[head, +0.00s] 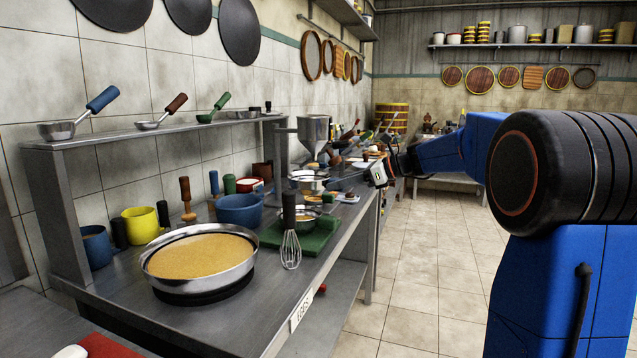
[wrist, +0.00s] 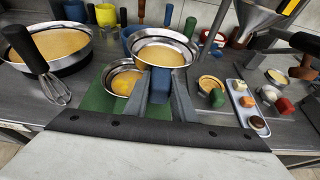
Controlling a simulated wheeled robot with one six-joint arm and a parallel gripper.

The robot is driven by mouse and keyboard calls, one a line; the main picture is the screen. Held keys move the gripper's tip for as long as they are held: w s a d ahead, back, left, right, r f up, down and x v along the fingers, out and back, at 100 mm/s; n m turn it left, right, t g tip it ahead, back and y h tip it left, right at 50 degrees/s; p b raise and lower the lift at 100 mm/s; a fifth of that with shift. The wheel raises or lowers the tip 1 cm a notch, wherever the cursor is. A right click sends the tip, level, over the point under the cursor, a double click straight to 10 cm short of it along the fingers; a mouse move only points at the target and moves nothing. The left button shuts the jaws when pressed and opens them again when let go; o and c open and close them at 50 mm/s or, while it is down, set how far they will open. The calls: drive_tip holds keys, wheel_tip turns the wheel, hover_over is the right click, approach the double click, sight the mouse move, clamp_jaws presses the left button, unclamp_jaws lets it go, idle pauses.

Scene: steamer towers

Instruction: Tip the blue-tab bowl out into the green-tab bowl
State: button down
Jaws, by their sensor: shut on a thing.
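My gripper (wrist: 160,82) is shut on the blue tab of a steel bowl, the blue-tab bowl (wrist: 160,42). The bowl looks about level and holds a tan-yellow filling. In the head view my gripper (head: 350,180) is small and far off, and the held bowl (head: 309,187) hangs above the board. The green-tab bowl (head: 306,222), steel with a green tab at its right, stands on the green board.
A wide pan of tan filling (head: 203,284) stands on the steel counter, with a whisk (head: 291,249) beside the green board (head: 318,240). A blue bowl (head: 239,220) stands behind. A tray of small pieces (wrist: 247,108) and a steel funnel (wrist: 255,18) are to the right.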

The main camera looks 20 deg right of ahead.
drive_tip(key=shift+w+a, duration=0.15)
drive_tip(key=shift+a, duration=0.1)
drive_tip(key=shift+f, duration=1.4)
wheel_tip(320, 180, up, 2)
drive_tip(key=n+t+h, duration=0.1)
drive_tip(key=n, duration=0.2)
drive_tip(key=shift+t, duration=0.4)
drive_tip(key=shift+d, duration=0.1)
drive_tip(key=shift+r+n+t, duration=0.35)
drive_tip(key=shift+n+t, duration=0.15)
drive_tip(key=shift+n, duration=0.3)
